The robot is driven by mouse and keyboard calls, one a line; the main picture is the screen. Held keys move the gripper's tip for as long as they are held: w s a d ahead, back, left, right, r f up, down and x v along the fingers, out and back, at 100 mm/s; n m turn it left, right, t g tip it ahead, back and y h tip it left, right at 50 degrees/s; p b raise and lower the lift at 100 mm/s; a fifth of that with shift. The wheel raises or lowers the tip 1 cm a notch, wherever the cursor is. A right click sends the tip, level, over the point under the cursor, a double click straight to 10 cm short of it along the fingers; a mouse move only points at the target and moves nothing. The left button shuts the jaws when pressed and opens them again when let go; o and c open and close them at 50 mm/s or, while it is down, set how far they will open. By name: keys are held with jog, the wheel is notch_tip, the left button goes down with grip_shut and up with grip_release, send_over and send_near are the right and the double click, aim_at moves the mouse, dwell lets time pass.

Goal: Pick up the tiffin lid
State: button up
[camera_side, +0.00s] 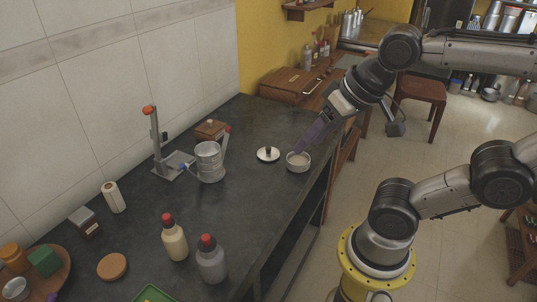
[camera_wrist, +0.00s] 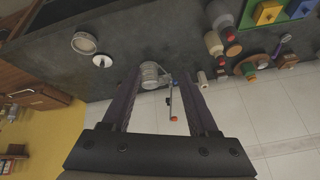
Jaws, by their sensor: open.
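The tiffin lid (camera_side: 266,156) is a small pale metal disc with a dark knob, lying flat on the dark counter. It also shows in the wrist view (camera_wrist: 101,60), left of my fingers. Right beside it sits a shallow round steel tiffin bowl (camera_side: 298,164), open at the top, seen also in the wrist view (camera_wrist: 84,43). My gripper (camera_side: 302,147) is above and just behind the bowl, to the right of the lid. In the wrist view, its two dark fingers (camera_wrist: 161,82) are apart with nothing held between them.
A steel canister (camera_side: 209,162) stands left of the lid, near a grey stand with a red top (camera_side: 155,140). Two red-capped bottles (camera_side: 174,242) stand toward the front. A wooden box (camera_side: 210,130) is at the wall. The counter (camera_side: 240,205) in front of the lid is clear.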

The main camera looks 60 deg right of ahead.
jog(key=w+d+r+m+h, duration=0.1)
jog(key=w+d+r+m, duration=0.15)
jog(key=w, duration=0.25)
jog(key=w+d+r+m, duration=0.1)
jog(key=w+r+m, duration=0.2)
jog(key=w+m, duration=0.15)
jog(key=m+g, duration=0.6)
jog(key=m, duration=0.3)
send_over(268, 148)
jog(key=a, duration=0.1)
notch_tip(268, 148, down, 20)
jog(key=f, duration=0.8)
jog(key=d+f, duration=0.1)
jog(key=f, duration=0.4)
grip_shut()
